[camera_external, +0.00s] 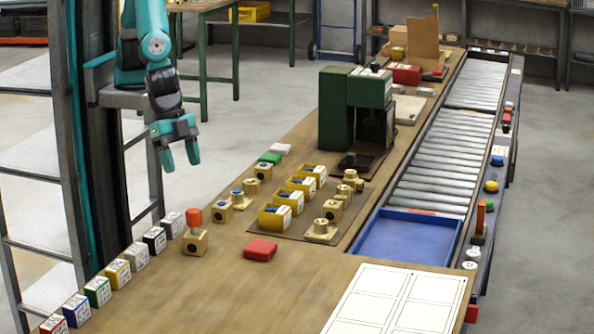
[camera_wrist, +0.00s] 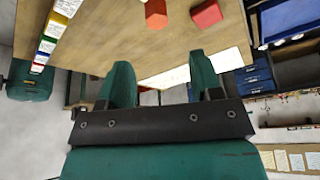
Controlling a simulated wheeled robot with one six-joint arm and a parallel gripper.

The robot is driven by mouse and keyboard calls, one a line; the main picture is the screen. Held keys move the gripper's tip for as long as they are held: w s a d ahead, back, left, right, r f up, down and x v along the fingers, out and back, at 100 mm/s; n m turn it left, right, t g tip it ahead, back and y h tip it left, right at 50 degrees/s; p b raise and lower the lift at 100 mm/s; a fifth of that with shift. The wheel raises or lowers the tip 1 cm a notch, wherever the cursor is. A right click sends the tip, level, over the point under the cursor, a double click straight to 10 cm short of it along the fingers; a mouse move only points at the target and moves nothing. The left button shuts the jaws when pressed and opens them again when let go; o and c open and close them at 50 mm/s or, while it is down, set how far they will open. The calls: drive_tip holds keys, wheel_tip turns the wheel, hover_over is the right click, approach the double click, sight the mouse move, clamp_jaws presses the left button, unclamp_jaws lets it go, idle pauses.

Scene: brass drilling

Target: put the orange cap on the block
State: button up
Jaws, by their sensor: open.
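The orange cap (camera_external: 194,215) shows directly above a small brass block (camera_external: 195,243) near the left edge of the bench. It appears to rest upright on top of the block, but I cannot tell how firmly it sits. In the wrist view the orange cap (camera_wrist: 155,13) is at the top edge, partly cut off, and the block under it is not clearly visible. My gripper (camera_external: 180,157) is open and empty, well above the bench edge and apart from the cap. Its two spread fingers also show in the wrist view (camera_wrist: 162,80).
A red block (camera_external: 260,250) lies right of the cap. A row of coloured labelled boxes (camera_external: 118,273) lines the left bench edge. Yellow bins (camera_external: 275,216) and brass parts stand behind, before a green drilling machine (camera_external: 340,110). A blue tray (camera_external: 407,237) is at right.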

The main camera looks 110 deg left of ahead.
drive_tip(key=w+a+r+n+y, duration=0.1)
drive_tip(key=w+a+r+n, duration=0.2)
drive_tip(key=a, duration=0.5)
drive_tip(key=w+a+r+y, duration=0.2)
drive_tip(key=w+a+r, duration=0.15)
drive_tip(key=a, duration=0.45)
drive_tip(key=s+a+r+n+y, duration=0.1)
drive_tip(key=s+a+r+n, duration=0.15)
drive_tip(key=a, duration=0.55)
drive_tip(key=s+a+r+n+y, duration=0.15)
drive_tip(key=a+r, duration=0.25)
drive_tip(key=a, duration=0.4)
drive_tip(key=s+a+r+n+g, duration=0.2)
drive_tip(key=s+a+n, duration=0.1)
drive_tip(key=s+a, duration=0.4)
drive_tip(key=s+a+r+n+g, duration=0.1)
drive_tip(key=s+a+r+n, duration=0.2)
drive_tip(key=s+a, duration=0.4)
drive_tip(key=shift+s+r+g+y, duration=0.15)
drive_tip(key=shift+s+g+y, duration=0.3)
drive_tip(key=shift+s, duration=0.5)
wheel_tip(320, 180, down, 4)
drive_tip(key=b, duration=0.4)
